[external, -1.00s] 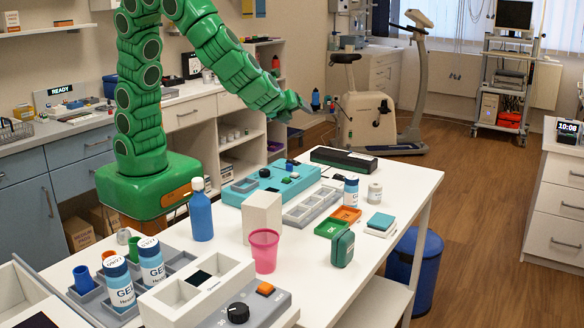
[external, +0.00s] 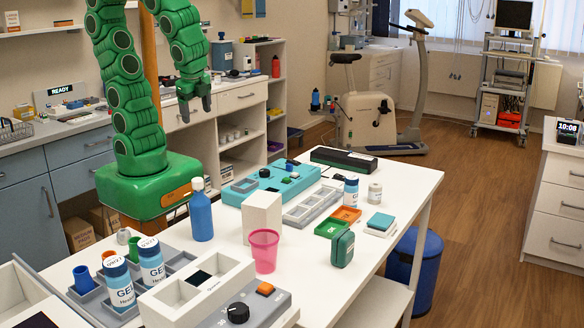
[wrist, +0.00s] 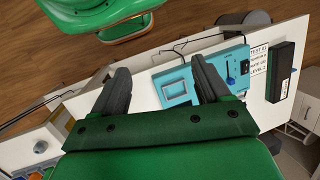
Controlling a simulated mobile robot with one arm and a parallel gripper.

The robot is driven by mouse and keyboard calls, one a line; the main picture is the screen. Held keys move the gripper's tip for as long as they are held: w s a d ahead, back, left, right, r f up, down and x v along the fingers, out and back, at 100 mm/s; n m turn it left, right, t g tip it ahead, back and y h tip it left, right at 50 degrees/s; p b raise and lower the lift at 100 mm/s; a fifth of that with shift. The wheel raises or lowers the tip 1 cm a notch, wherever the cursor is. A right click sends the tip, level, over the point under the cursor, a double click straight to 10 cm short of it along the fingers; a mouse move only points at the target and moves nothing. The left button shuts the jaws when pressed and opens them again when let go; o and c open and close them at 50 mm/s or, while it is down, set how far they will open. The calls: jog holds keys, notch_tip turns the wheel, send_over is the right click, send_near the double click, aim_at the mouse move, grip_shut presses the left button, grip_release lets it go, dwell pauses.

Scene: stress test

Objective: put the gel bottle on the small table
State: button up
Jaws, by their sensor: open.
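Two white and blue bottles labelled GEL (external: 120,285) (external: 152,262) stand upright in a grey tray at the front left of the white table. A similar small bottle (external: 351,192) stands near the table's right side; its label is too small to read. My gripper (external: 195,108) is open and empty, pointing down beyond the table, in front of the back counter, well away from the bottles. In the wrist view its fingers (wrist: 160,72) are apart with nothing between them. A small ledge (external: 326,111) by the exercise bike bears a blue bottle; I cannot tell whether it is the small table.
The white table (external: 403,180) also holds a blue spray-like bottle (external: 201,212), a pink cup (external: 264,252), a white block (external: 262,215) and a teal device (external: 270,179). A blue bin (external: 408,258) stands at its right. The wooden floor (external: 470,200) is free further right.

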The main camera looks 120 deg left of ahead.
jog(key=s+d+r+n+h, duration=0.1)
jog(key=s+d+h, duration=0.1)
jog(key=s+d, duration=0.2)
jog(key=d, duration=0.3)
jog(key=shift+t+h, duration=0.3)
jog(key=shift+h, duration=0.1)
